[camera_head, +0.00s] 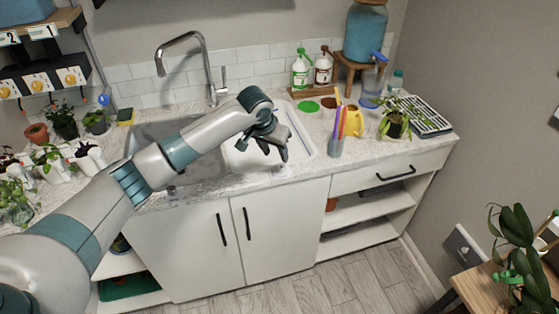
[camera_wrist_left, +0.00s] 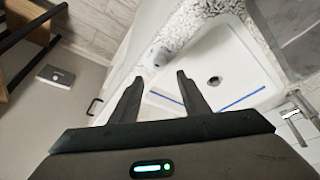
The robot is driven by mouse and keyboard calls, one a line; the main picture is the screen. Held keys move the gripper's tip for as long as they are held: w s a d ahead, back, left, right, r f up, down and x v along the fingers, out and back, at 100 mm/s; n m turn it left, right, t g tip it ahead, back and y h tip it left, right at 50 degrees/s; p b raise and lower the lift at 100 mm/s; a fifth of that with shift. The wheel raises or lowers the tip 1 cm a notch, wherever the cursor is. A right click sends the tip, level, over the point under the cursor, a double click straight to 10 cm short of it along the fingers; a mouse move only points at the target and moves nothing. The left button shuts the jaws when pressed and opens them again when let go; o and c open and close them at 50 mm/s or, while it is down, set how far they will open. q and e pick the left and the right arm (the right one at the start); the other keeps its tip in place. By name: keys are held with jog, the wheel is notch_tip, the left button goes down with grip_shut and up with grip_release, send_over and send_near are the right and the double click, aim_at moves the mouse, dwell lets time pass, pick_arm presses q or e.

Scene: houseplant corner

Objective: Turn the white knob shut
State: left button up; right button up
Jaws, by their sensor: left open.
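I cannot clearly make out a white knob in either view. My right gripper is not in view.
The faucet (camera_head: 205,65) stands behind the sink. A cup of pencils (camera_head: 336,147), a yellow watering can (camera_head: 354,121) and potted plants are right of the basin (camera_head: 303,145). A panel with orange dials (camera_head: 39,82) hangs at upper left. The right counter front has bare room.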

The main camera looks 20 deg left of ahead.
aim_at(280, 166)
pick_arm(q)
jog(key=p+x, duration=0.1)
jog(key=x, duration=0.7)
jog(key=shift+f+p, duration=0.1)
jog(key=shift+p, duration=0.25)
jog(key=c, duration=1.1)
